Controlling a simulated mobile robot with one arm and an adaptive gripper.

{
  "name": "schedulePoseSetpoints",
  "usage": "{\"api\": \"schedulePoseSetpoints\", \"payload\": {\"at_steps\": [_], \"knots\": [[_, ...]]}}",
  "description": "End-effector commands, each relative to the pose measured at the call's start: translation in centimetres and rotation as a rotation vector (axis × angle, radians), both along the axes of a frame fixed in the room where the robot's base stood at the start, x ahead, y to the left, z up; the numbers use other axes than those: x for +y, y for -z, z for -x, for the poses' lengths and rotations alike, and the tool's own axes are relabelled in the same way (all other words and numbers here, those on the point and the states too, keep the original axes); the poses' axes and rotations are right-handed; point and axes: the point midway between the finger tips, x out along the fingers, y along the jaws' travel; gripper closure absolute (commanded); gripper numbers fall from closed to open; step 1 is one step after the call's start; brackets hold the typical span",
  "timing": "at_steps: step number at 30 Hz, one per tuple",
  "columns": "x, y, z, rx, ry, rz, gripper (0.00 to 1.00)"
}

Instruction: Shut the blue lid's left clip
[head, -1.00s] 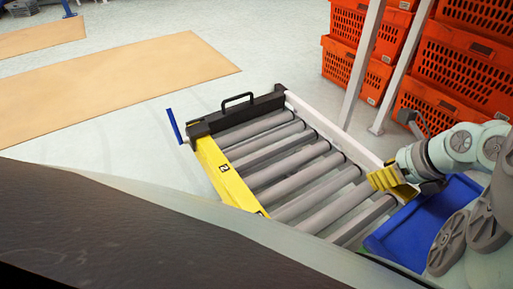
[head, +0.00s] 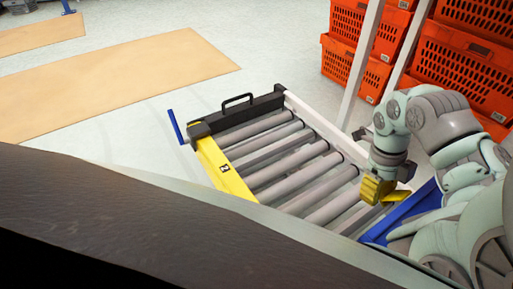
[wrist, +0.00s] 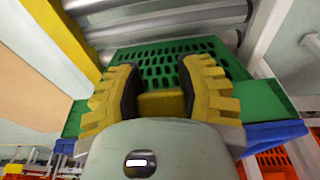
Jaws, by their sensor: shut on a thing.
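The blue lid (head: 398,212) shows in the head view at the lower right, largely hidden behind my arm. In the wrist view its blue edge (wrist: 275,135) shows at both sides of a green slotted crate part (wrist: 185,62). My gripper (head: 380,190) points down at the lid's left end, beside the rollers. In the wrist view my gripper (wrist: 160,95) has its yellow, black-padded fingers around a small yellow block (wrist: 162,103) in front of the green part. I cannot tell whether this block is the left clip. The lid's other clip is not seen.
A roller conveyor (head: 290,165) with a yellow side rail (head: 222,168) lies left of the lid. Orange totes (head: 465,65) are stacked behind it on the right, with white posts (head: 362,60) in front.

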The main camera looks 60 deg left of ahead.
Motion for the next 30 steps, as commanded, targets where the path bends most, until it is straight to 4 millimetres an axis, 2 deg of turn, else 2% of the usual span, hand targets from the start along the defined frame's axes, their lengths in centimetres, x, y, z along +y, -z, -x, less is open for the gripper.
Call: {"api": "schedulePoseSetpoints", "payload": {"at_steps": [30], "knots": [[-2.0,2.1,0.0,0.01,0.001,0.462,0.97]]}}
